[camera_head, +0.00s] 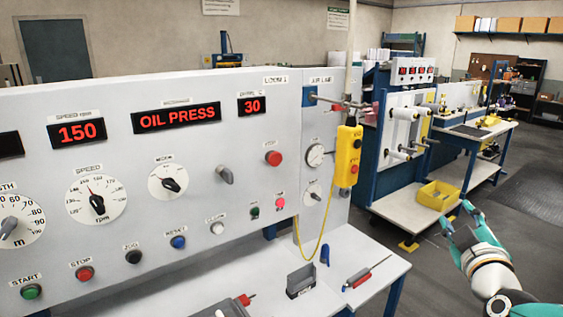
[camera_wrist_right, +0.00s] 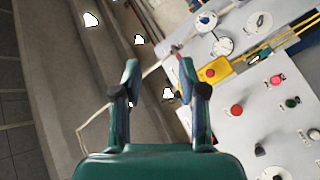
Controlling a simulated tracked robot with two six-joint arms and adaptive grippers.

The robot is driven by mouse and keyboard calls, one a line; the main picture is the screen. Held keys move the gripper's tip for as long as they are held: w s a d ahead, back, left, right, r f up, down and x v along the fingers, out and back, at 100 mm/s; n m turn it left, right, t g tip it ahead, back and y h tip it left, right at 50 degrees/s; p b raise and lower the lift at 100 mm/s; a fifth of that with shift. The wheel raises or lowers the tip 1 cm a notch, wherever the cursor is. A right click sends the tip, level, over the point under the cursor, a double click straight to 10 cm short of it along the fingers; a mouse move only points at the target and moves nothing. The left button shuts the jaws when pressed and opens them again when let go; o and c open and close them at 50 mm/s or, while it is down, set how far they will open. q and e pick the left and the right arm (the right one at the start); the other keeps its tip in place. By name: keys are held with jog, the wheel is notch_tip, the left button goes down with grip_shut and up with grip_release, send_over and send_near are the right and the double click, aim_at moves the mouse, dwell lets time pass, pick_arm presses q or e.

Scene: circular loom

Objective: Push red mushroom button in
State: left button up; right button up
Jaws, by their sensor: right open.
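The red mushroom button (camera_head: 273,158) sits on the grey control panel (camera_head: 120,105), right of the displays and below the right-hand one. It also shows in the right wrist view (camera_wrist_right: 237,110), to the right of the fingers. My right gripper (camera_head: 458,214) is at the lower right of the head view, well to the right of the panel and apart from the button. Its two fingers (camera_wrist_right: 159,66) are open with nothing between them. My left gripper is not in view.
A yellow pendant (camera_head: 348,156) hangs at the panel's right edge, its yellow cable looping below. Other knobs and buttons, including a smaller red one (camera_head: 280,203), surround the button. A grey holder (camera_head: 300,281) and a screwdriver (camera_head: 366,272) are on the shelf below.

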dwell(0.4)
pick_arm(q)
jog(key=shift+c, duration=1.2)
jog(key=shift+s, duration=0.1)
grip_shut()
pick_arm(e)
jog(key=s+a+f+m+g+y, duration=0.1)
jog(key=a+f+g+y, duration=0.2)
jog(key=f, duration=0.9)
jog(key=s+a+f+m+g+y, duration=0.15)
jog(key=a+f, duration=0.35)
jog(key=f, duration=0.6)
jog(key=s+a+f+m+g+y, duration=0.1)
jog(key=a+f+g, duration=0.3)
jog(key=f, duration=0.8)
jog(key=s+a+f+m+g+y, duration=0.1)
jog(key=s+a+f+m+g, duration=0.2)
jog(key=s+f, duration=0.6)
jog(key=s+a+f+m+g+y, duration=0.2)
jog(key=s+a+f+g, duration=0.3)
jog(key=s+f, duration=0.4)
jog(key=s+a+m, duration=0.1)
jog(key=s, duration=0.3)
jog(key=shift+s+f, duration=0.25)
jog(key=shift+s, duration=0.1)
jog(key=shift+w+a, duration=0.1)
jog(key=shift+a, duration=0.05)
